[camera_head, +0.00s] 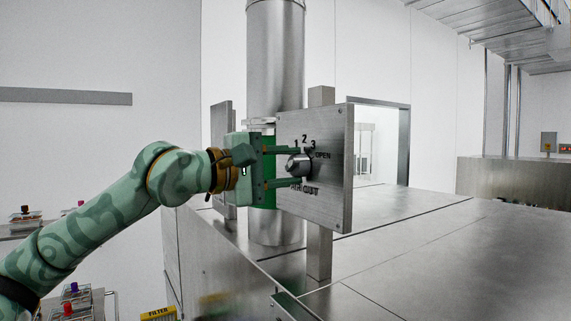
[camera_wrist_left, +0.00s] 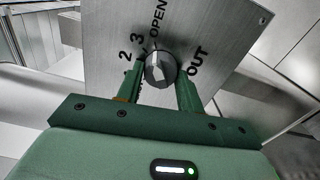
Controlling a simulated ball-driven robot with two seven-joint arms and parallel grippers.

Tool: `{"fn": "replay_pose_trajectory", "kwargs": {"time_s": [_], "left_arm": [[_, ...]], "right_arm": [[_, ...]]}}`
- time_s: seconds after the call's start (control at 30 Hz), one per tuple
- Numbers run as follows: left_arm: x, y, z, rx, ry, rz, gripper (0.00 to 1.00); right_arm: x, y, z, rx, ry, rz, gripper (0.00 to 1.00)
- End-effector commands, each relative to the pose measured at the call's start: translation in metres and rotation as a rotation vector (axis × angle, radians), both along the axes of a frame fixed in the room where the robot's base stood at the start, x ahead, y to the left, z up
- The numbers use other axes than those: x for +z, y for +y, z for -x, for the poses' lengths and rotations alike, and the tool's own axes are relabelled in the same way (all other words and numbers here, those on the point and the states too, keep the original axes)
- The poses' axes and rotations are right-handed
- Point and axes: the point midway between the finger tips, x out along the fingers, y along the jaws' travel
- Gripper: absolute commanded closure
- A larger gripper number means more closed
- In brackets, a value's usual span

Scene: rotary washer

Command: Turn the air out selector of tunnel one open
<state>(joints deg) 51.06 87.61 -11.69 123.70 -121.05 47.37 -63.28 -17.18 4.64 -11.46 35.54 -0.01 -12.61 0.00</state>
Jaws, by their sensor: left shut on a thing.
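My left gripper (camera_head: 290,166) comes in from the left and is shut on the knob, one finger on each side. The fingers cover part of the panel's lettering. In the left wrist view the gripper (camera_wrist_left: 160,85) faces the panel. My right gripper is not in view.
A vertical metal duct (camera_head: 276,60) with a green band stands behind the panel. A steel post (camera_head: 320,250) holds the panel above a broad flat metal top (camera_head: 440,245), clear to the right. A yellow FILTER label (camera_head: 158,314) is at lower left.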

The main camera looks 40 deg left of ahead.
Motion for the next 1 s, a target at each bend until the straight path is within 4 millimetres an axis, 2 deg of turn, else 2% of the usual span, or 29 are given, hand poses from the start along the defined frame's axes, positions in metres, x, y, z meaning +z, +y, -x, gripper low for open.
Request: {"fn": "replay_pose_trajectory", "kwargs": {"time_s": [0.3, 0.77, 0.8, 0.87, 1.0], "left_arm": [[0.0003, 0.0001, 0.0001, 0.001, -0.026, -0.090, 0.86], [0.0000, 0.0000, 0.0000, 0.000, -0.029, -0.101, 0.86], [0.0000, 0.0000, 0.0000, 0.000, -0.029, -0.101, 0.58], [-0.0001, 0.0000, -0.0001, 0.000, -0.029, -0.101, 0.41], [0.0000, 0.0000, -0.0001, 0.000, -0.029, -0.100, 0.41]], "right_arm": [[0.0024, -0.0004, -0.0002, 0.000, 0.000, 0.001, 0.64], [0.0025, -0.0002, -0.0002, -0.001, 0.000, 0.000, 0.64], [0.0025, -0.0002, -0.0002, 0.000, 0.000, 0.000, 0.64], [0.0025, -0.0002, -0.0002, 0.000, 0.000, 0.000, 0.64], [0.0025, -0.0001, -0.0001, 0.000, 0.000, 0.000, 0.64]]}}
